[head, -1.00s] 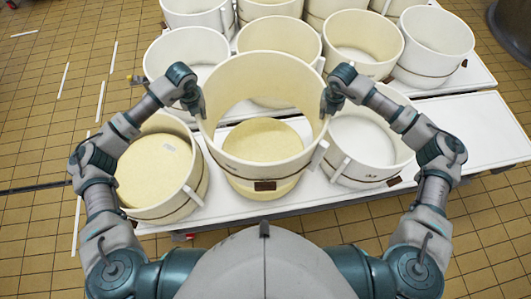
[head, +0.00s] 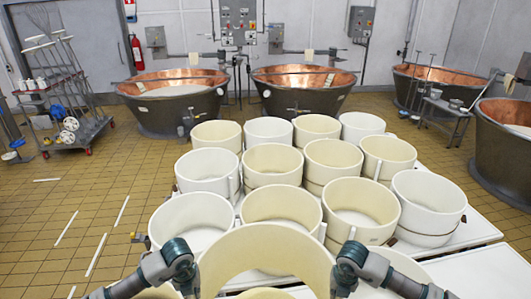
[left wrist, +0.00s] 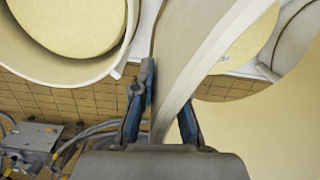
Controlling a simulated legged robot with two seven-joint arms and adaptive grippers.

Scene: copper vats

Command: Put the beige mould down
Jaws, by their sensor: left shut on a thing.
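The beige mould (head: 265,245) is a large open round tub at the bottom middle of the head view, its lower part cut off by the frame. My left gripper (head: 192,284) is at its left rim. In the left wrist view my left gripper (left wrist: 168,105) is shut on the mould's wall (left wrist: 192,65), one finger on each side. My right gripper (head: 338,282) is at the opposite right rim and appears clamped on it. The mould's base and what lies directly under it are hidden in the head view.
Several white and cream moulds, such as one cream mould (head: 280,210), crowd the white table (head: 470,238) ahead. Copper vats (head: 305,88) stand along the back. A tool rack (head: 65,110) is at the left. The tiled floor (head: 90,215) at left is mostly clear.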

